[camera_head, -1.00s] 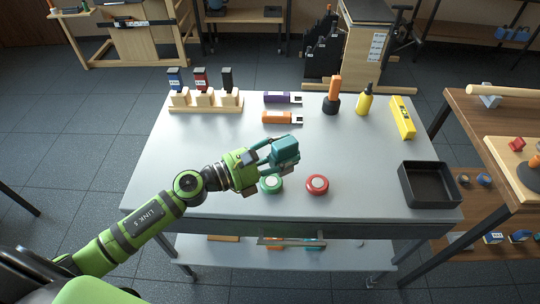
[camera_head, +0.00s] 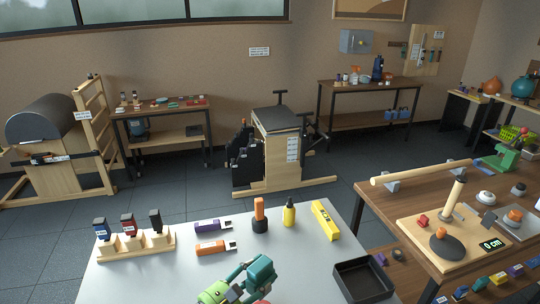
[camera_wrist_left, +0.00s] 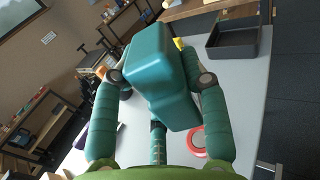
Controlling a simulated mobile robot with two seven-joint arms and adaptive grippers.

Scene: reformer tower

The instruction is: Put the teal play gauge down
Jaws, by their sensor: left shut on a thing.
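The teal play gauge (camera_head: 262,274) shows as a rounded, blocky teal body at the bottom of the head view. My left gripper (camera_head: 248,279) is shut on it and holds it above the grey table (camera_head: 130,272). In the left wrist view the teal play gauge (camera_wrist_left: 158,62) sits between both fingers of my left gripper (camera_wrist_left: 160,78) and fills the middle. Its far end is hidden. My right gripper is in neither view.
A purple gauge (camera_head: 207,226) and an orange gauge (camera_head: 211,247) lie behind my gripper. A wooden stand (camera_head: 135,247) holds several blocks at left. A black tray (camera_head: 363,282) is at right. A red disc (camera_wrist_left: 198,137) lies below the gauge.

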